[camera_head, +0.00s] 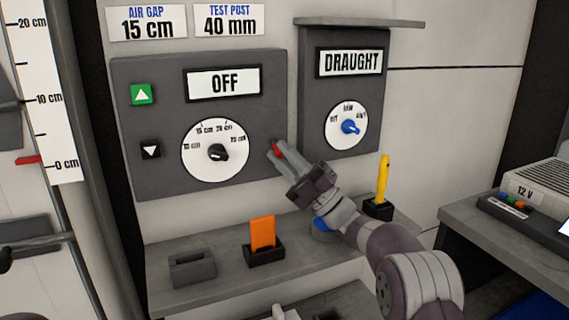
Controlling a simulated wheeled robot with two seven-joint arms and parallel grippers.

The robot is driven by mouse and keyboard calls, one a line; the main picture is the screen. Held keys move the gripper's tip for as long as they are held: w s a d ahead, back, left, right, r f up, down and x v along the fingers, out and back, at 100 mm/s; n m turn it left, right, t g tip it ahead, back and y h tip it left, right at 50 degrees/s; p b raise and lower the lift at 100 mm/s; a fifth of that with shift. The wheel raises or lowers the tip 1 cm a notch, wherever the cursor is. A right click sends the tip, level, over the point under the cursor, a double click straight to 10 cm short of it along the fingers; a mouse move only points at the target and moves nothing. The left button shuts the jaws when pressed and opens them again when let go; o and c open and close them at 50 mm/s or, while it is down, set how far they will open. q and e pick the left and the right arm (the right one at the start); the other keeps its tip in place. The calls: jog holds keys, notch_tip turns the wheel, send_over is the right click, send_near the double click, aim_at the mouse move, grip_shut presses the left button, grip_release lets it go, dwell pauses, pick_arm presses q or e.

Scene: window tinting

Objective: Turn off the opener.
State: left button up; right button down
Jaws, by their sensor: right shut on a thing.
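The opener's dark grey panel (165,185) hangs on the wall and its display (223,83) reads OFF. It has a green up-arrow button (141,94), a black down-arrow button (150,151) and a white dial (215,151) with a dark knob. My right gripper (277,150) is at the panel's right edge, its fingers shut on a small red part (278,147), mostly hidden between them. I cannot tell the red part's full shape. My left gripper is not in view.
The DRAUGHT panel (312,95) with a blue knob (350,127) is close on the right. Below, a grey shelf (215,265) carries a holder with an orange card (262,232) and a yellow tool (384,180). A 12 V unit (545,180) stands at the right.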

jog(key=c, duration=1.1)
grip_release()
jog(key=shift+o, duration=0.2)
jog(key=v, duration=0.7)
jog(key=shift+f, duration=0.2)
jog(key=shift+s+d, duration=0.1)
jog(key=shift+d, duration=0.05)
